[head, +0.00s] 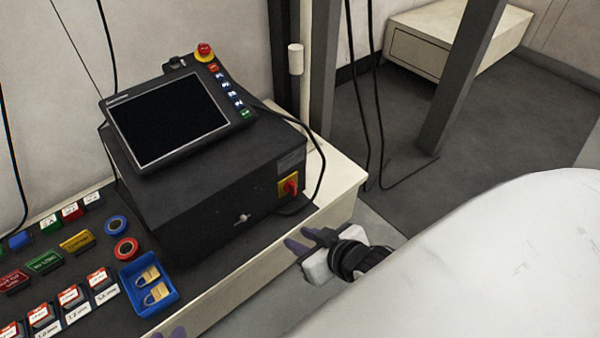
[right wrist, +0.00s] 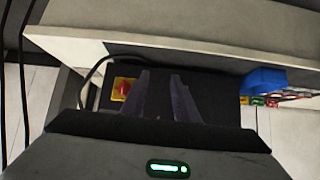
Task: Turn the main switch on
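The main switch (head: 289,186) is a red rotary knob on a yellow plate, low on the front of a black control box (head: 190,205). It also shows in the right wrist view (right wrist: 123,89), left of my fingers; its exact knob angle is too small to read. My right gripper (head: 305,240) is in front of the bench edge, below the switch and apart from it. Its two fingers stand apart with nothing between them, as in the right wrist view (right wrist: 161,77).
A pendant with a dark screen (head: 168,120) and red emergency stop (head: 204,51) rests on the box. A black cable (head: 320,165) loops beside the switch. A blue tray (head: 142,309) with padlocks and several tags lie left on the bench. A grey post (head: 462,80) stands right.

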